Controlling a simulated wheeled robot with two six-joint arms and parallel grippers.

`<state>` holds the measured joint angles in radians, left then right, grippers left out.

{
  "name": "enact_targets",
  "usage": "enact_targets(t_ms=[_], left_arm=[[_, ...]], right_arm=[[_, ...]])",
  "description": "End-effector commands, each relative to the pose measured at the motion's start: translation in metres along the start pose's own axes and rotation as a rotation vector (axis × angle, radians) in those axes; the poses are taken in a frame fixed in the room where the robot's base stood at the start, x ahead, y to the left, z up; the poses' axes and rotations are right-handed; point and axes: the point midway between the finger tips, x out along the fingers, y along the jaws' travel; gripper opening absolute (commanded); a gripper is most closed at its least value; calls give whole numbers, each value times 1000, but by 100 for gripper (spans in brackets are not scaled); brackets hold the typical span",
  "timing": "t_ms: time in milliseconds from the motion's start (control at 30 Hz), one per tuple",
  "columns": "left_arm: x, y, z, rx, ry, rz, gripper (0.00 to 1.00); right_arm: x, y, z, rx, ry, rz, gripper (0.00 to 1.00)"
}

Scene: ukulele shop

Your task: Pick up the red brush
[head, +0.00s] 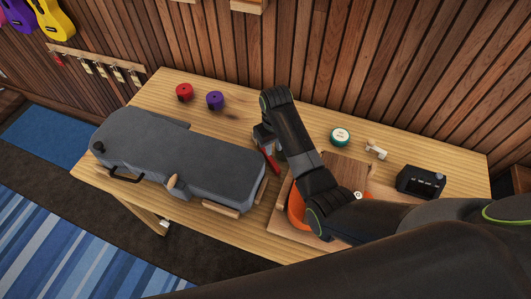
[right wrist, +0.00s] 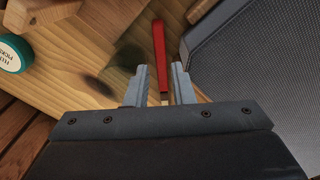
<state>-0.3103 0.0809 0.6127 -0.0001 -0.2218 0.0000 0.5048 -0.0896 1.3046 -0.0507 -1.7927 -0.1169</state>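The red brush (head: 272,163) lies on the wooden table just right of the grey case's end in the head view. In the right wrist view its red handle (right wrist: 159,45) points away from my gripper, and a narrow pale part runs back between the fingers. My right gripper (right wrist: 159,72) is open, with one finger on each side of the brush and gaps on both sides. In the head view the right gripper (head: 263,137) is partly hidden behind my arm. I cannot tell how high the fingers are above the table. My left gripper is not in view.
The grey case (head: 190,158) lies close beside the brush. A red roll (head: 184,92) and a purple roll (head: 215,100) stand behind it. A green-lidded tin (head: 340,137), a small pale wooden piece (head: 376,149) and a black box (head: 420,181) stand to the right.

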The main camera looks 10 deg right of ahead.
Motion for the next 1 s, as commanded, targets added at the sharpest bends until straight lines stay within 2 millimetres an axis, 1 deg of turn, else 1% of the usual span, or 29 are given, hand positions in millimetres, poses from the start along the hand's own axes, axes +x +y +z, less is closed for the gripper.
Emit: enact_targets(t_ms=[33,100,200,367,500,567,700,800,1000], left_arm=[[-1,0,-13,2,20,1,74],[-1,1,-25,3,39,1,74],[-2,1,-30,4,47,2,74],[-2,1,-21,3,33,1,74],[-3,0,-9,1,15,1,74],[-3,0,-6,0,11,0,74],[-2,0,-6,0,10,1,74],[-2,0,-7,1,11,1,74],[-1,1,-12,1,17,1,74]], right_arm=[[8,0,1,0,-4,-1,22],[17,0,0,0,-3,-1,22],[25,0,0,0,-2,-1,22],[33,0,0,0,-1,0,22],[52,0,1,0,-4,-1,22],[61,0,1,0,-3,-1,22],[77,0,0,-1,-2,0,22],[83,0,0,-1,-1,0,22],[86,0,0,0,1,0,22]])
